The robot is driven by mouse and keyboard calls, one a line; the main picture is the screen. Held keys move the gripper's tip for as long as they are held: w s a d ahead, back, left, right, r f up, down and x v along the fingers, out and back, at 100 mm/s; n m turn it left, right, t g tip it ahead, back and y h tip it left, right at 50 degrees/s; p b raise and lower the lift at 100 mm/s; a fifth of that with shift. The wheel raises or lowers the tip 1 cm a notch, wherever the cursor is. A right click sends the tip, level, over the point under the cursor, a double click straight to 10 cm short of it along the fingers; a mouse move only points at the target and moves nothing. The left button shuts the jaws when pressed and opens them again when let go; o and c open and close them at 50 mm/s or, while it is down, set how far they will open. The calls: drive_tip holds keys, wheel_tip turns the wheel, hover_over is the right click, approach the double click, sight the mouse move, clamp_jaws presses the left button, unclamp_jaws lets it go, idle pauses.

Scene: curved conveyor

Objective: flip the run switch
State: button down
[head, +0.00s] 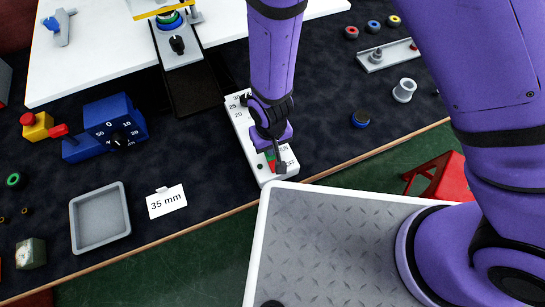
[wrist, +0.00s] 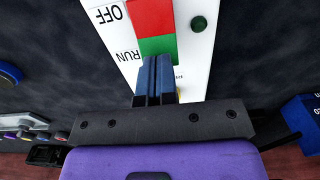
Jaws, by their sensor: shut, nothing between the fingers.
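The run switch (wrist: 154,22) is a rocker with a red half beside the word OFF and a green half beside the word RUN. It is set in a white control box (wrist: 195,60), which also shows on the table in the head view (head: 241,119). My gripper (wrist: 156,62) is shut and empty. In the wrist view its fingertips overlap the lower edge of the green half; I cannot tell whether they touch it. In the head view my wrist hides part of the box and switch.
A blue dial box (head: 105,122), a grey tray (head: 100,218) and a "35 mm" card (head: 166,201) lie to the left. A dark blue button (head: 361,118) and a white cup-like part (head: 404,90) are to the right. The table's wooden edge runs in front.

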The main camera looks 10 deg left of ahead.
drive_tip(key=shift+f, duration=0.55)
idle(0.4)
drive_tip(key=shift+r, duration=3.55)
drive_tip(key=shift+w+r, duration=0.15)
drive_tip(key=w+d+r+m+t+y, duration=0.1)
drive_tip(key=w+d+r, duration=0.2)
drive_tip(key=d+r, duration=0.35)
drive_tip(key=w+d+r+m, duration=0.1)
drive_tip(key=w+d+r, duration=0.25)
drive_tip(key=r, duration=0.65)
drive_tip(key=w+d+r+m+t+y, duration=0.1)
drive_tip(key=w+d+r, duration=0.1)
drive_tip(key=d+r, duration=0.55)
drive_tip(key=s+d+r+m+t+h, duration=0.1)
drive_tip(key=s+d+r, duration=0.5)
drive_tip(key=d+r, duration=0.2)
drive_tip(key=s+d+r+m+t+h, duration=0.1)
drive_tip(key=s+d+r+m+t, duration=0.1)
drive_tip(key=s+d+r, duration=0.5)
drive_tip(key=d+r, duration=0.1)
drive_tip(key=d, duration=0.2)
drive_tip(key=shift+s+d+r, duration=0.2)
drive_tip(key=shift+d+r, duration=0.1)
drive_tip(key=shift+r, duration=0.1)
